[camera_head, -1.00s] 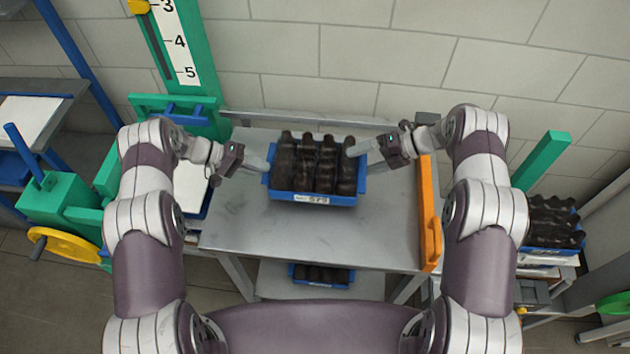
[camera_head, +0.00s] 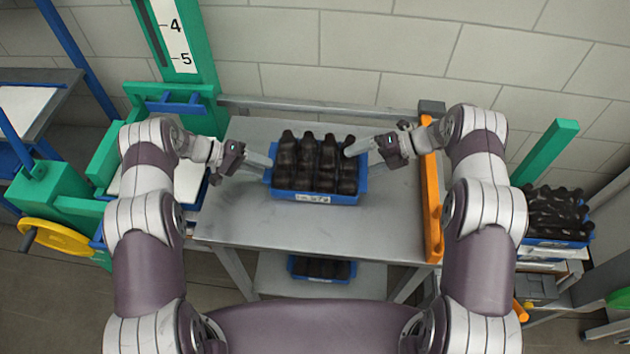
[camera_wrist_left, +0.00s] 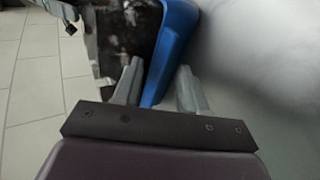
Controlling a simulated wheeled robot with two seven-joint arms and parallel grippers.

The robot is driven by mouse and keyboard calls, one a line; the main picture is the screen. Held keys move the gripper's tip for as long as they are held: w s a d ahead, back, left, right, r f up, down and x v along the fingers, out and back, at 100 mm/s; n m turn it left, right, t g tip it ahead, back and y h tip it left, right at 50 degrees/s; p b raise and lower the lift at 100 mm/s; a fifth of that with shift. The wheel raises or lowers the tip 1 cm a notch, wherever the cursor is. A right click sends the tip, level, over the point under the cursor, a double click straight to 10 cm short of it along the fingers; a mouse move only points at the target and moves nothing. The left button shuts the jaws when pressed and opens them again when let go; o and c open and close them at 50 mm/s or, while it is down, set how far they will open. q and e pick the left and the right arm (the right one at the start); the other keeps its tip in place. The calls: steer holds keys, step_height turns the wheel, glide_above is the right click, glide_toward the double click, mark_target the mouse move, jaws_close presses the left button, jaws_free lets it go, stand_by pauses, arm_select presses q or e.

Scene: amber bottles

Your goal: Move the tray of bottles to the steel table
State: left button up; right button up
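The blue tray (camera_head: 283,196), packed with dark amber bottles (camera_head: 318,165), is level over the grey steel table (camera_head: 300,228). The exact gap beneath it cannot be told. My left gripper (camera_head: 268,162) is shut on its left end. In the left wrist view the tray's blue wall (camera_wrist_left: 173,45) runs between the two fingers (camera_wrist_left: 160,85). My right gripper (camera_head: 352,150) is at the opposite end and appears shut on that wall; its fingertips are partly lost against the bottles.
An orange bar (camera_head: 432,190) edges the table's right side. A second bottle tray (camera_head: 322,268) is on the shelf below. Another bottle tray (camera_head: 557,220) stands far right. A green fixture (camera_head: 195,50) stands at back left. Bare table lies in front of the tray.

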arm_select(q)
steer(key=shift+a+r, duration=0.3)
steer(key=shift+a, duration=0.1)
arm_select(e)
steer(key=shift+d+r, duration=0.3)
steer(key=shift+d, duration=0.1)
arm_select(q)
steer(key=v, duration=1.1)
arm_select(e)
steer(key=v, duration=1.1)
steer(key=shift+d+r, duration=0.1)
steer(key=shift+d, duration=0.05)
